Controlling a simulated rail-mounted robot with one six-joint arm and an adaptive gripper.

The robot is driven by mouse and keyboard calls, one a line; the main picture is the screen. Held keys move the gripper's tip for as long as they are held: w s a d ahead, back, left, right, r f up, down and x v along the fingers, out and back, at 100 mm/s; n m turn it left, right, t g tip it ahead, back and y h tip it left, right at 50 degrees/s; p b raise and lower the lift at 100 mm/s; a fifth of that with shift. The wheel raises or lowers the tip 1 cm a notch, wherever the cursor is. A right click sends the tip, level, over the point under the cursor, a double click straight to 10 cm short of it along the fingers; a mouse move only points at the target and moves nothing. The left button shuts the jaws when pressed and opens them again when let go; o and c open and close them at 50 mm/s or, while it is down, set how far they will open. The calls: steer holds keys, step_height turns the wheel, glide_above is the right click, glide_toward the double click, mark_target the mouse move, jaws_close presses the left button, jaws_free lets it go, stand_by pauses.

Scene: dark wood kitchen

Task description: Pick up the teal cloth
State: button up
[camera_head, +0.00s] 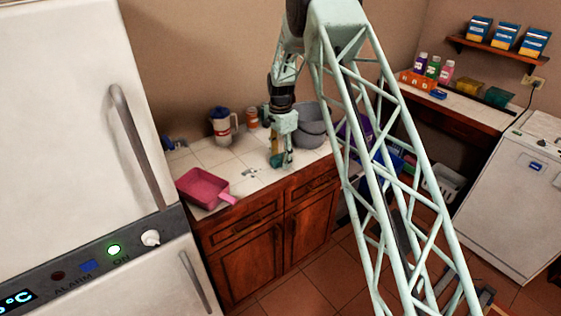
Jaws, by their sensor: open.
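My gripper (281,158) points down over the white tiled counter at the back, near its front edge. Its fingers are apart. Small teal patches show around the fingertips; I cannot tell whether they are cloth or part of the gripper. A dark teal block-shaped item (498,97) lies on the right-hand counter, far from my gripper; it is too small to tell whether it is a folded cloth.
A pink dustpan (205,187) lies at the tiled counter's (250,186) left front. A fridge (70,110) fills the left. My lattice arm hides part of the middle.

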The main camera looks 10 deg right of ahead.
mark_target(281, 157)
steer(key=shift+c, duration=0.3)
steer(key=c, duration=0.8)
steer(key=shift+r, duration=0.1)
steer(key=shift+c, duration=0.2)
steer(key=shift+r, duration=1.6)
steer(key=shift+s, duration=0.15)
steer(key=s+r, duration=0.1)
steer(key=s, duration=1.4)
steer(key=shift+s+a+r, duration=0.3)
steer(key=shift+a, duration=0.15)
steer(key=shift+o, duration=0.7)
steer(key=shift+w, duration=0.1)
steer(key=shift+c, duration=0.6)
